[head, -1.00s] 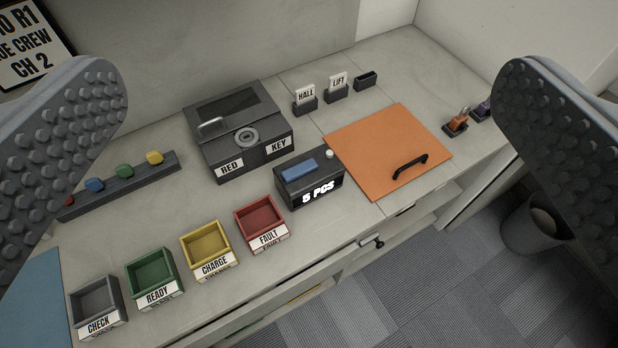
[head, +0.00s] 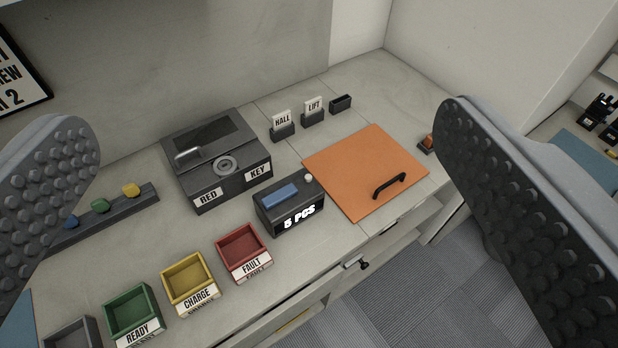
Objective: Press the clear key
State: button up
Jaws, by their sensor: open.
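A small dark box reading "5 PCS" (head: 290,205) stands on the grey counter, in the middle of the head view. A blue bar-shaped key (head: 280,196) and a small white round button (head: 308,178) sit on its top. Neither carries a readable "clear" label. My gripper (head: 268,130) is open and empty, with its studded fingers wide apart at the left and right of the picture. The box shows between the fingers, and neither finger appears to touch it.
A dark case marked "RED KEY" (head: 217,160) stands behind and left of the box. An orange panel with a black handle (head: 350,165) lies to its right. Red (head: 243,250), yellow (head: 188,282) and green (head: 133,312) labelled trays line the front left. HALL and LIFT holders stand behind.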

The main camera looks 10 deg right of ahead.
grip_shut()
dwell(1.5)
